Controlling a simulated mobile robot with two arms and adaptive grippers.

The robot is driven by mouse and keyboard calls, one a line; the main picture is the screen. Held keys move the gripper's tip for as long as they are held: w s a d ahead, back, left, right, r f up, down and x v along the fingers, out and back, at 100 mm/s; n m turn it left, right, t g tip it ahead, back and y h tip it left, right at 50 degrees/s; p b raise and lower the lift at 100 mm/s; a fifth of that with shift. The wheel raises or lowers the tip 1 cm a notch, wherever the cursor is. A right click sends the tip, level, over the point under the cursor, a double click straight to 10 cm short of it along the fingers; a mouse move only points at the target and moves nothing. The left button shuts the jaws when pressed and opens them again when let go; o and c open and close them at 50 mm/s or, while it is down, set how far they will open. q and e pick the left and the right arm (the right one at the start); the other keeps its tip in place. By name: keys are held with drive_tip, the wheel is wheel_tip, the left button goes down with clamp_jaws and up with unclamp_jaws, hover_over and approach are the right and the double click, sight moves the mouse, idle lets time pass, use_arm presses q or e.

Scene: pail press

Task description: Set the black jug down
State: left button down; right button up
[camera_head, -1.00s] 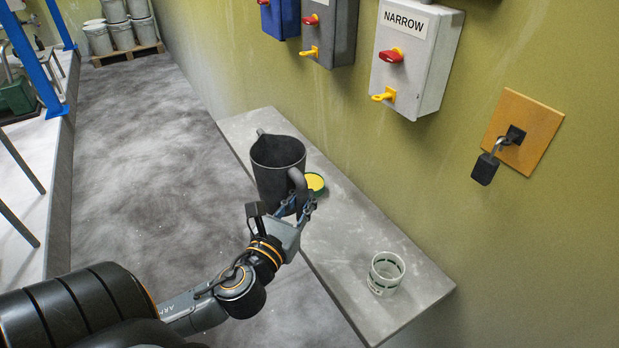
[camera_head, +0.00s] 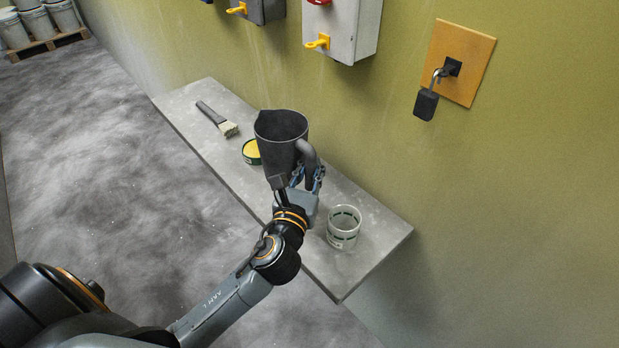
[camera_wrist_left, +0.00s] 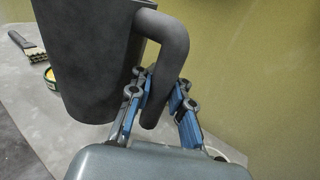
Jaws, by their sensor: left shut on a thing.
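The black jug (camera_head: 277,146) is upright, with its open top facing up and its handle toward the right. My left gripper (camera_head: 305,183) is shut on the jug's handle. In the left wrist view the jug (camera_wrist_left: 88,55) fills the upper left, and the blue fingers of the left gripper (camera_wrist_left: 161,103) close around the lower handle. The jug appears over the grey shelf (camera_head: 375,226); its base is partly hidden by the gripper, and I cannot tell whether it touches the shelf. My right gripper is not in view.
A clear cup with green marks (camera_head: 343,228) stands on the shelf right of the gripper. A yellow-topped tin (camera_head: 251,152) and a brush (camera_head: 217,119) lie left of the jug. The wall holds switch boxes (camera_head: 341,30) and a padlock (camera_head: 426,104) on an orange plate.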

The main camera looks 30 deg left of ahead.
use_arm(q)
drive_tip(key=shift+w+a+f+b, duration=0.25)
drive_tip(key=shift+w+f, duration=0.25)
drive_tip(key=shift+f, duration=0.65)
drive_tip(key=shift+w+a+f+b, duration=0.15)
drive_tip(key=shift+w+f+b, duration=0.25)
drive_tip(key=shift+f, duration=0.8)
drive_tip(key=shift+w+a+f+b, duration=0.2)
drive_tip(key=shift+w+f, duration=0.4)
drive_tip(key=shift+f, duration=0.55)
drive_tip(key=shift+f, duration=0.2)
drive_tip(key=c, duration=1.2)
unclamp_jaws()
